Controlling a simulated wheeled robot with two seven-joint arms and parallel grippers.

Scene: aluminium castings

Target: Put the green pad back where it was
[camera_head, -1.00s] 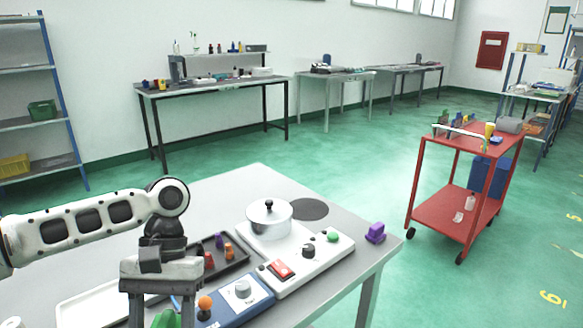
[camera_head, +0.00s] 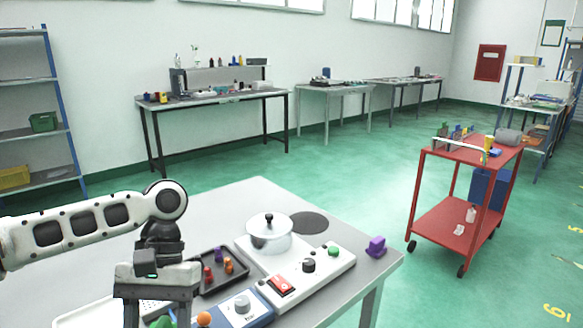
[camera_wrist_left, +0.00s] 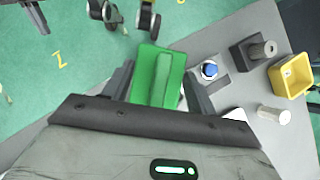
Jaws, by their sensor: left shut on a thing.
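The green pad (camera_wrist_left: 152,72) is a flat green block with a raised bar, between the two fingers of my left gripper (camera_wrist_left: 160,82) in the left wrist view. The gripper is shut on it. In the head view my left gripper (camera_head: 158,308) points down over the near left part of the grey table (camera_head: 215,205). There only a bit of the green pad (camera_head: 163,322) shows between the fingers at the bottom edge. I cannot tell how high the pad is above the table. My right gripper is in neither view.
A dark tray (camera_head: 222,277) with small coloured pieces, a white panel (camera_head: 325,268) with a red switch, a pot (camera_head: 269,236) and a blue box (camera_head: 240,311) with a dial lie right of my gripper. A purple block (camera_head: 376,246) sits at the right corner. A red trolley (camera_head: 445,220) stands beyond.

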